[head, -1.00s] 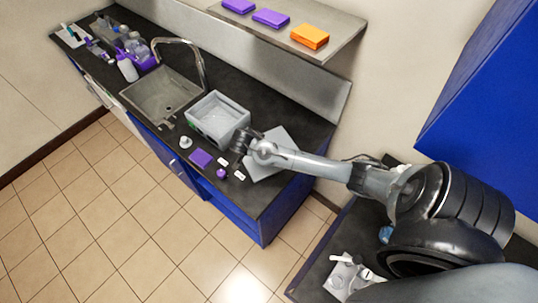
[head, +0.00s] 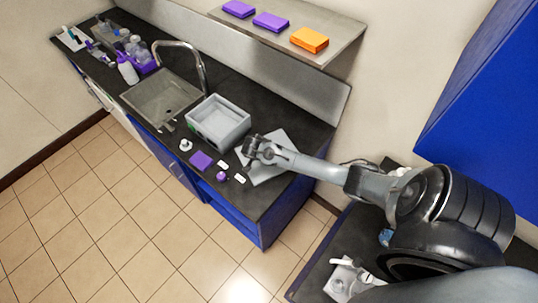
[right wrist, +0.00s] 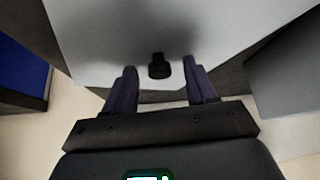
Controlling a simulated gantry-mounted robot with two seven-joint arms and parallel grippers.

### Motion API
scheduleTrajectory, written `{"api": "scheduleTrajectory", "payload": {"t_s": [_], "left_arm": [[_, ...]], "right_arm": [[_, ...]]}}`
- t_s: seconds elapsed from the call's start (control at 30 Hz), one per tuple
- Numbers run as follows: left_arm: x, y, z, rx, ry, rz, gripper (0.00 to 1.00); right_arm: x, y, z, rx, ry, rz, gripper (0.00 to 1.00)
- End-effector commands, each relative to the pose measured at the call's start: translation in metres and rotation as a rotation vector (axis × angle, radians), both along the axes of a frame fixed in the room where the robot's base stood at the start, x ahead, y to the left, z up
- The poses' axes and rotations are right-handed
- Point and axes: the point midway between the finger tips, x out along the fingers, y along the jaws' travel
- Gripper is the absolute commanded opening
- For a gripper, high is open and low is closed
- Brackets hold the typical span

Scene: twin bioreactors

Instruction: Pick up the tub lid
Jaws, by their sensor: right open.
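The tub lid (head: 264,176) is a flat pale grey plate on the dark counter just right of the grey tub (head: 219,122). My right arm crosses above it and hides its middle. My right gripper (head: 250,146) is over the lid's left part, near the tub. In the right wrist view, the open fingers (right wrist: 160,88) point toward a broad pale grey surface that looks like the lid (right wrist: 95,45). A small black knob (right wrist: 159,66) shows ahead of and between the fingertips; contact cannot be judged. My left gripper is out of view.
A purple block (head: 201,160), small white pieces and a small round item (head: 185,145) lie along the counter's front edge. The sink (head: 163,97) is left of the tub. A shelf (head: 290,35) holding purple and orange boxes overhangs behind.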

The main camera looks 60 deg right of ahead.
Motion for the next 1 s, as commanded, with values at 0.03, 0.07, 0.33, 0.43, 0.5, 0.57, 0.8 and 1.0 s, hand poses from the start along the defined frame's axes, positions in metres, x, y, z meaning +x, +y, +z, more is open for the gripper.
{"api": "scheduleTrajectory", "payload": {"t_s": [0.03, 0.07, 0.33, 0.43, 0.5, 0.57, 0.8, 1.0], "left_arm": [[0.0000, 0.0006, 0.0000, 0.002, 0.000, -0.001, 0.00], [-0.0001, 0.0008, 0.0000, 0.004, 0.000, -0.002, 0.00], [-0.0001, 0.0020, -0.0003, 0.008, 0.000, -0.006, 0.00], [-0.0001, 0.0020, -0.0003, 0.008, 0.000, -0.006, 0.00], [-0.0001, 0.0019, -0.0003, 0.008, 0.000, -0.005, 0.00], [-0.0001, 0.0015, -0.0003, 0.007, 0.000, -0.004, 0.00], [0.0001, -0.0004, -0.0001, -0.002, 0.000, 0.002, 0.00], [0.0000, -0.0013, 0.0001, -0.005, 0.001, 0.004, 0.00]], "right_arm": [[0.0001, -0.0001, -0.0001, 0.000, 0.000, 0.000, 0.56], [0.0001, 0.0000, -0.0001, 0.000, 0.000, 0.000, 0.56], [-0.0001, 0.0001, 0.0001, 0.000, 0.000, 0.000, 0.30], [-0.0001, 0.0000, 0.0001, 0.000, 0.000, 0.000, 0.15], [-0.0002, 0.0000, 0.0001, 0.000, 0.001, -0.001, 0.04], [-0.0002, 0.0000, 0.0001, 0.000, 0.001, -0.001, 0.00], [0.0002, -0.0002, 0.0007, -0.001, -0.001, -0.001, 0.00], [0.0003, -0.0003, 0.0042, -0.001, -0.001, 0.000, 0.00]]}}
